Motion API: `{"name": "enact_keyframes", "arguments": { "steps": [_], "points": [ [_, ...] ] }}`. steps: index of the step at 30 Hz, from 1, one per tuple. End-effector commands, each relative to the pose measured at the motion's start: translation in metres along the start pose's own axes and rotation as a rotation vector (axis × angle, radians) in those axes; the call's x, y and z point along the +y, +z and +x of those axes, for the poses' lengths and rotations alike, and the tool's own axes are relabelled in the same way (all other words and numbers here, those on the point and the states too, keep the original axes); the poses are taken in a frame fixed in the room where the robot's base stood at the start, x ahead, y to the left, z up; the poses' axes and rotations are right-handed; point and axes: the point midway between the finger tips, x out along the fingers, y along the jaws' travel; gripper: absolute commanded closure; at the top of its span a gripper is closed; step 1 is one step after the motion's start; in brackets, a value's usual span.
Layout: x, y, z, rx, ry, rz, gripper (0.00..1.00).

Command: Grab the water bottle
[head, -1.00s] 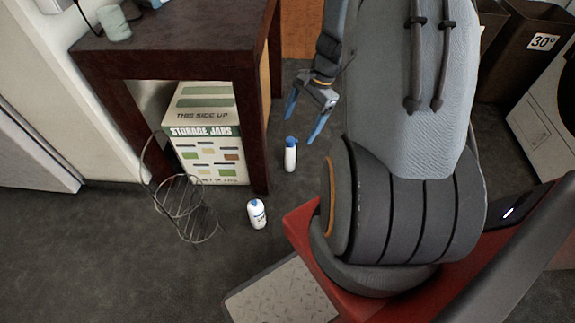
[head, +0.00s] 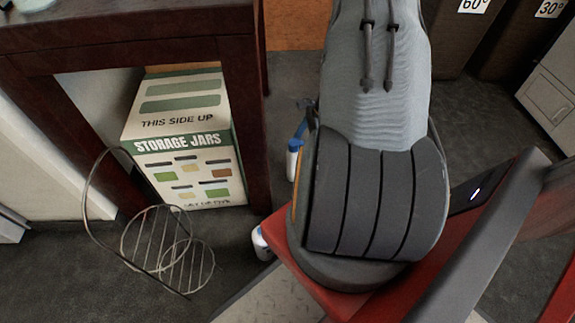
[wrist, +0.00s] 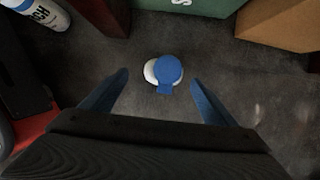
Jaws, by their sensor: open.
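The water bottle (head: 293,162), white with a blue cap, stands upright on the dark floor just right of the table leg in the head view. My arm hides part of it there. In the wrist view I look down on its blue cap and white shoulder (wrist: 168,68), between and slightly beyond my two blue fingers. My gripper (wrist: 158,78) is open and empty, above and close to the bottle. In the head view only a bit of my gripper (head: 303,126) shows beside the arm.
A second white bottle (head: 261,243) stands closer, partly hidden by my red base; it is at top left in the wrist view (wrist: 38,12). A wire rack (head: 165,250) and a storage jars box (head: 190,165) are at left, by the dark table (head: 240,110).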

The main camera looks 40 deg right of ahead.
Motion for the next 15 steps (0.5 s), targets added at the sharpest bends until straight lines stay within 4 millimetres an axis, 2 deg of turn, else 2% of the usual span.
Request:
{"name": "enact_keyframes", "arguments": {
  "steps": [6,15],
  "points": [
    [-0.003,-0.009,0.017,0.0,-0.005,0.013,0.2],
    [-0.004,-0.012,0.036,0.0,-0.007,0.017,0.2]
  ]
}}
